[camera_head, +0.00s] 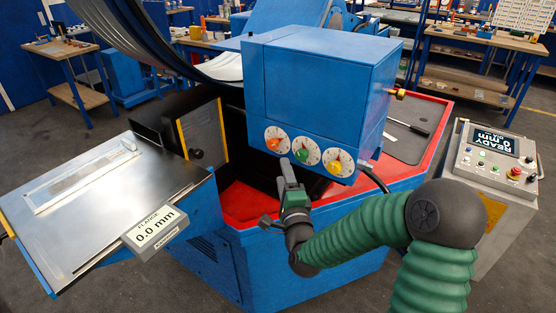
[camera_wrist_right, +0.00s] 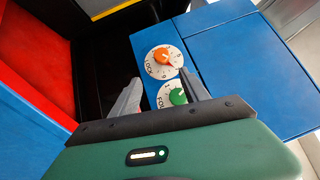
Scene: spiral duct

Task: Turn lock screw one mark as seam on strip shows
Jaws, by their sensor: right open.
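The lock screw is the orange dial marked LOCK in the right wrist view (camera_wrist_right: 162,58), the left one of three dials on the blue box in the head view (camera_head: 276,140). Its white face carries marks. A green dial (camera_head: 303,154) sits beside it, also in the right wrist view (camera_wrist_right: 177,95). My right gripper (camera_head: 290,168) is just below the dials, its fingers open and empty in the right wrist view (camera_wrist_right: 160,88); the green dial shows between them. A pale strip (camera_head: 85,175) lies on the metal table at left; its seam is too small to read. My left gripper is out of view.
A sign (camera_head: 154,232) reads FLANGE 0.0 mm. A console (camera_head: 495,150) reads READY, 0 mm. The red-edged bench (camera_head: 245,207) lies below; a screwdriver-like tool (camera_head: 411,127) rests at right.

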